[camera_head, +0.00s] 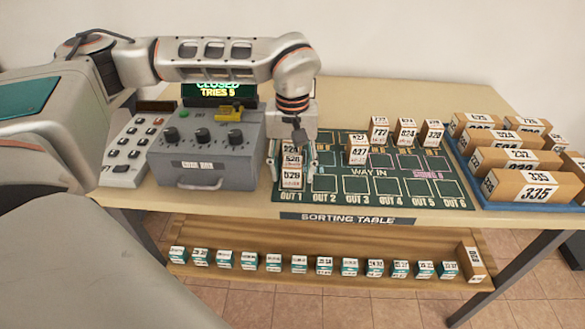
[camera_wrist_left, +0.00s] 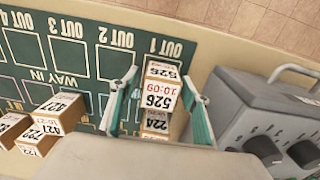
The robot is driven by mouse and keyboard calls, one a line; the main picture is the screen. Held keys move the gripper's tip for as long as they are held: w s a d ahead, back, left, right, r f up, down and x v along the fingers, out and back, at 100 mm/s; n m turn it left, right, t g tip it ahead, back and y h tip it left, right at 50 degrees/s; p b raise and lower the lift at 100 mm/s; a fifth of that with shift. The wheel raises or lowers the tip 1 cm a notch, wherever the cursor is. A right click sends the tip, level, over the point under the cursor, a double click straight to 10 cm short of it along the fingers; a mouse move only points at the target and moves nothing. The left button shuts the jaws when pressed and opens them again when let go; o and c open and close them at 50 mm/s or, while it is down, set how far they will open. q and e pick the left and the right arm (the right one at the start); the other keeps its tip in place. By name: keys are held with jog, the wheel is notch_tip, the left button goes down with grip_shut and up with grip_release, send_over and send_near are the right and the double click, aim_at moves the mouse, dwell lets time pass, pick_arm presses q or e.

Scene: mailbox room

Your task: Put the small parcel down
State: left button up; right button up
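A small parcel marked 526 (camera_head: 291,178) stands at the OUT 1 square of the green sorting board (camera_head: 370,208); its top and front labels show in the left wrist view (camera_wrist_left: 160,97). My left gripper (camera_head: 292,160) is above and around it. In the left wrist view its two teal fingers (camera_wrist_left: 160,85) stand on either side of the parcel, with a visible gap on both sides, so it looks open. A second parcel, marked 224 (camera_wrist_left: 155,124), is right behind it, partly hidden by my gripper. My right gripper is not in view.
A grey control box (camera_head: 205,150) stands close to the left of OUT 1. Parcels marked 427 (camera_head: 357,155) and others stand at the board's back. A blue tray (camera_head: 480,196) of larger parcels is at right. OUT 2 to OUT 6 are clear. Small boxes line the lower shelf (camera_head: 370,280).

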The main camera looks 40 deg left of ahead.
aim_at(293, 161)
pick_arm(q)
jog(key=shift+r, duration=0.1)
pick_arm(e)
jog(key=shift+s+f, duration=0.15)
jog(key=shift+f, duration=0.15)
pick_arm(q)
notch_tip(293, 161, up, 11)
jog(key=shift+r+p, duration=0.1)
jog(key=shift+p, duration=1)
jog(key=shift+r, duration=0.5)
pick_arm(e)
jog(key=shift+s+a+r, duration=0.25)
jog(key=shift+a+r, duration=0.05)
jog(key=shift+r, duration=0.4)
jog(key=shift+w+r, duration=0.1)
